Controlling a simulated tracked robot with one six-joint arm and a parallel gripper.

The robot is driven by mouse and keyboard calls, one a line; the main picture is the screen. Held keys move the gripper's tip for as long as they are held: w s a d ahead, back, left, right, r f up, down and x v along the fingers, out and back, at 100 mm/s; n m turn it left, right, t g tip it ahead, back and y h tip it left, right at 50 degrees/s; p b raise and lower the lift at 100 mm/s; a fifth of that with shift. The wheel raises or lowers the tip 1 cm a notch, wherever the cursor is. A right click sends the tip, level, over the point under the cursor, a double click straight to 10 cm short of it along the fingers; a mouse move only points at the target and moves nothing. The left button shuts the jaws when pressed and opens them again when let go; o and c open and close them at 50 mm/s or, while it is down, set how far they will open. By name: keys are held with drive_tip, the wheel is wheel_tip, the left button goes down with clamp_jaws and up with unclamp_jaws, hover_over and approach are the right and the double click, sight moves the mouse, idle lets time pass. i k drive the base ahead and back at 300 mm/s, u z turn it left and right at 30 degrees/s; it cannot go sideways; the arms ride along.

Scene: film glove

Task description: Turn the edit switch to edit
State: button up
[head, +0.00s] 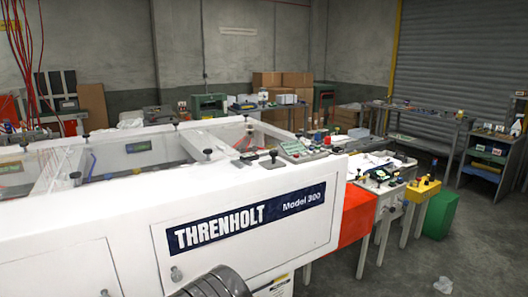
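A long white machine (110,215) lettered "THRENHOLT Model 300" fills the left and middle of the head view. A small grey-green control panel (300,150) with buttons sits on its top at the right end. Another panel (382,180) with small knobs stands on a white cabinet further right. The edit switch is too small to tell apart from the other controls, so its position cannot be read. A dark ribbed round part (215,284), which looks like part of my arm, shows at the bottom edge. My gripper is not in view.
An orange-red block (356,214), a yellow box (423,191) and a green bin (440,214) stand to the right. Open floor (475,245) lies at the lower right, with a crumpled white scrap (443,285). Shelves (490,165) and cardboard boxes (282,84) are behind.

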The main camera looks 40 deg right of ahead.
sight(273, 153)
drive_tip(key=u, duration=1.8)
drive_tip(key=k, duration=1.15)
drive_tip(key=z, duration=1.7)
